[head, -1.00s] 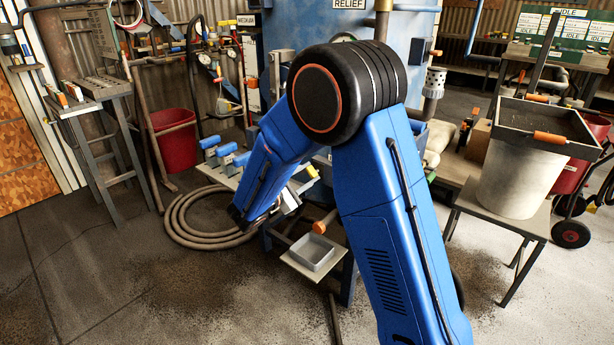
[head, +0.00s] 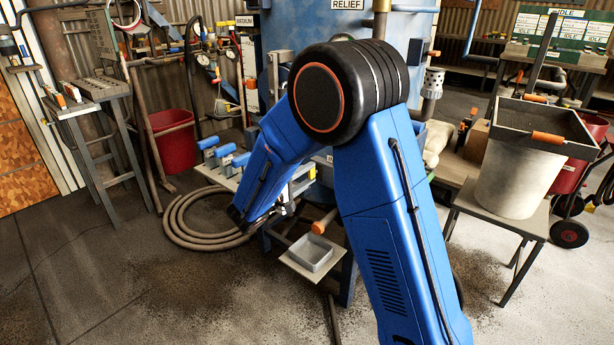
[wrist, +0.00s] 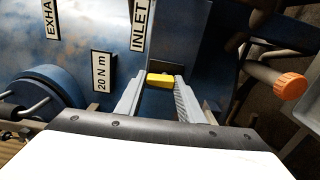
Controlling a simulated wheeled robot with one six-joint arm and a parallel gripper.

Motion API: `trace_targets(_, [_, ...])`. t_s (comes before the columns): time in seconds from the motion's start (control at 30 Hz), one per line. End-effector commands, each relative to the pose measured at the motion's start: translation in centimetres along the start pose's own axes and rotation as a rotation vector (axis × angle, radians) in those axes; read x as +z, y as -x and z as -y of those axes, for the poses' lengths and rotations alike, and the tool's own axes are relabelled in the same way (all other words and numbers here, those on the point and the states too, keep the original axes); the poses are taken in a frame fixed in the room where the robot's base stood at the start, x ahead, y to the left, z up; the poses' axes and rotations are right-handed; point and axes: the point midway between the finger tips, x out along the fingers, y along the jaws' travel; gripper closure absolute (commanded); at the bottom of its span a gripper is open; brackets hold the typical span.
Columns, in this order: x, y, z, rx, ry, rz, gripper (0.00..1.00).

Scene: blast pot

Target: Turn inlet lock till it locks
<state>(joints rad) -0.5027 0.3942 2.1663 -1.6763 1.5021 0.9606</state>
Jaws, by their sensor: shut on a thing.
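In the wrist view a small yellow lock piece (wrist: 160,80) sits between the tips of my gripper (wrist: 159,88), which is shut on it. It is on the blue pot body (wrist: 100,50), below the white INLET label (wrist: 138,25). A "20 N m" label (wrist: 102,72) is to its left. In the head view my gripper (head: 290,203) is small and partly hidden by my arm, at the lower front of the blue pot (head: 355,45). The lock's exact turn angle is hard to tell.
An orange-capped pipe (wrist: 290,86) stands to the right of my gripper in the wrist view. In the head view a small grey tray (head: 311,253) sits below it, and a coiled hose (head: 185,235) lies on the floor to the left.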

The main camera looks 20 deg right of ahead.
Motion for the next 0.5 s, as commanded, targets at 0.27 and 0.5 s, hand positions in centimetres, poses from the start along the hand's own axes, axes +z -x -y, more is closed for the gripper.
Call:
trace_targets(0.27, [0.13, 0.07, 0.15, -0.002, -0.044, 0.001, 0.88])
trace_targets(0.5, [0.13, 0.07, 0.17, -0.002, -0.047, 0.001, 0.88])
